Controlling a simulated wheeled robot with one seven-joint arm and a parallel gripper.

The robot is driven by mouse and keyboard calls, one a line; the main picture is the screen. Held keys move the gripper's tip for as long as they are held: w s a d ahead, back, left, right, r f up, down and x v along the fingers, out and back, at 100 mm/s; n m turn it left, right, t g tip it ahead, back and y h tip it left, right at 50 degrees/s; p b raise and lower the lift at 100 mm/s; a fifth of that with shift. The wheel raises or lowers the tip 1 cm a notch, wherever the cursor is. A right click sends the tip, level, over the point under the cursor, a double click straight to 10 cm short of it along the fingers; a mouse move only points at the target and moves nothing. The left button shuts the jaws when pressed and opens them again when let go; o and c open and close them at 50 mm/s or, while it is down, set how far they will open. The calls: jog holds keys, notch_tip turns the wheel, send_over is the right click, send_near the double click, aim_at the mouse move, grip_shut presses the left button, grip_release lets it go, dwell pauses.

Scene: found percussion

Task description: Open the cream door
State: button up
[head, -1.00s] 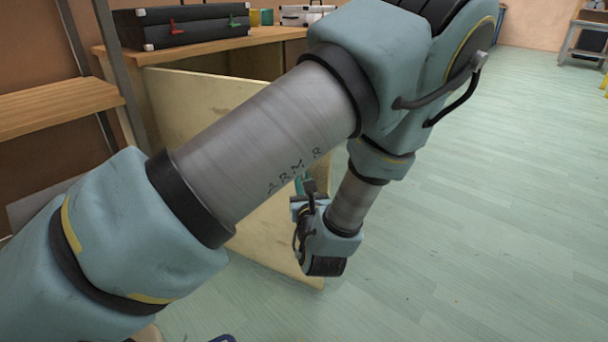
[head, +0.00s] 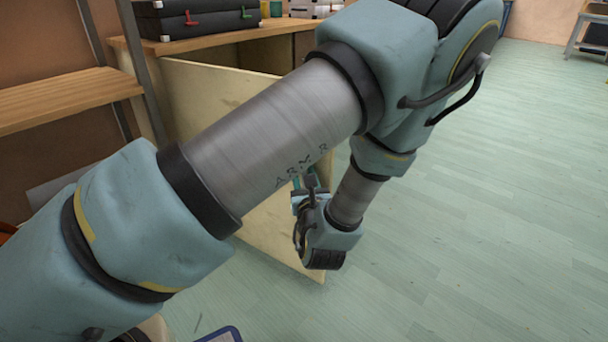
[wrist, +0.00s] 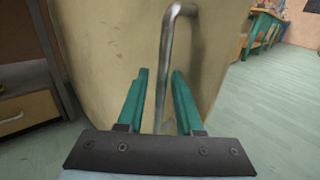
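The cream door (head: 215,95) stands swung out at an angle from the cabinet under the wooden bench in the head view. My arm hides much of it. In the wrist view the door (wrist: 110,55) fills the middle, with a grey metal bar handle (wrist: 166,60) running down it. My gripper (wrist: 160,74) has its teal fingers on either side of the handle, with gaps showing, so it is open around the bar. In the head view my gripper (head: 299,188) is small and partly hidden, close to the door's outer edge.
The wooden bench (head: 220,38) carries a black case (head: 198,18). A wooden shelf (head: 65,98) with a metal post is at left. A drawer (wrist: 28,112) shows left of the door in the wrist view. The pale green floor (head: 480,190) is clear at right.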

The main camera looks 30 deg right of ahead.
jog(key=shift+o, duration=0.5)
jog(key=shift+s, duration=0.1)
jog(key=p+v, duration=0.2)
jog(key=v, duration=0.8)
jog(key=shift+s, duration=0.25)
jog(key=shift+a, duration=0.1)
